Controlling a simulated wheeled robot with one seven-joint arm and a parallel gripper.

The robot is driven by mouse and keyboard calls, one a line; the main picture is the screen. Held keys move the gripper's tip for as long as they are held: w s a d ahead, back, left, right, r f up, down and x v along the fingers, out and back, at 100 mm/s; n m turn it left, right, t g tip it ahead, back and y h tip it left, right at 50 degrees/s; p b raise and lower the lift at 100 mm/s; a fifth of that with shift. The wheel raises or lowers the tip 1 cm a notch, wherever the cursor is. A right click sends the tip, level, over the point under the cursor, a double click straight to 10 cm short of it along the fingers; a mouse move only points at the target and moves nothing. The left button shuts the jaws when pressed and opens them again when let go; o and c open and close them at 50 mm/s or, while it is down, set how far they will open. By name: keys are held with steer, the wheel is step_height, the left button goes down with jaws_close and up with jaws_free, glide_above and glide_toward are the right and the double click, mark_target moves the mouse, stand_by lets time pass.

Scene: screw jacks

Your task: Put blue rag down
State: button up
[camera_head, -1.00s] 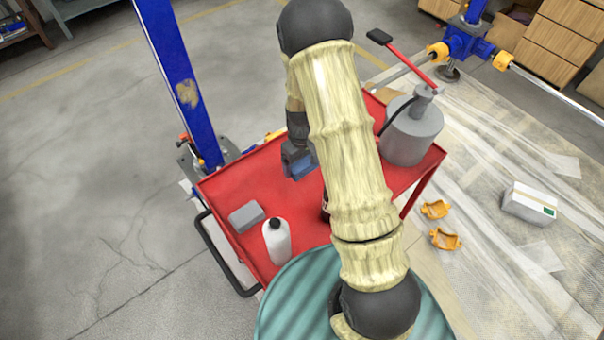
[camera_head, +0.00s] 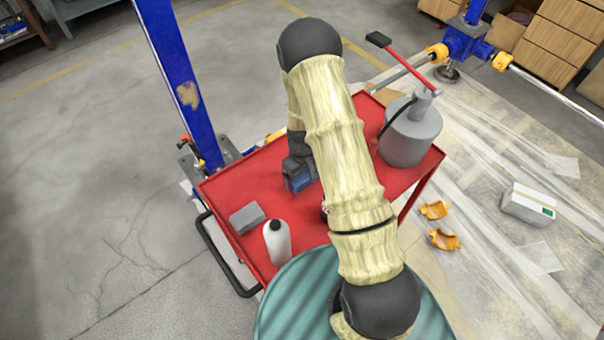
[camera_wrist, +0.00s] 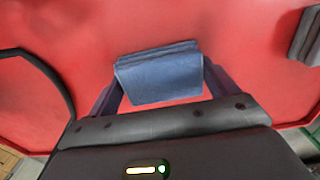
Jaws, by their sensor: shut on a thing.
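The blue rag (camera_wrist: 160,76) is a folded block between my gripper's two fingers in the wrist view. My gripper (camera_wrist: 160,85) is shut on it, over the red cart top (camera_wrist: 60,25). In the head view the rag (camera_head: 298,176) shows at the end of my arm, over the middle of the red cart (camera_head: 235,187). My arm hides part of the cart. I cannot tell whether the rag touches the cart top.
A grey block (camera_head: 247,217) and a white bottle (camera_head: 277,242) stand at the cart's near left. A grey pump canister (camera_head: 411,135) with a red-handled lever stands at its right. A blue post (camera_head: 180,85) rises behind the cart.

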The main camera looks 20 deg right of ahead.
mark_target(302, 175)
steer(key=shift+f, duration=0.1)
steer(key=o, duration=0.7)
step_height(302, 175, up, 12)
steer(key=b, duration=0.1)
steer(key=shift+b, duration=0.35)
steer(key=shift+r, duration=0.2)
steer(key=s+r+m+t, duration=0.2)
steer(key=s+r+m, duration=0.2)
steer(key=s+r, duration=0.8)
steer(key=s, duration=0.3)
steer(key=shift+s+r+m+t, duration=0.15)
steer(key=shift+r+m+t, duration=0.1)
steer(key=shift+m+t, duration=0.05)
steer(key=shift+a, duration=0.1)
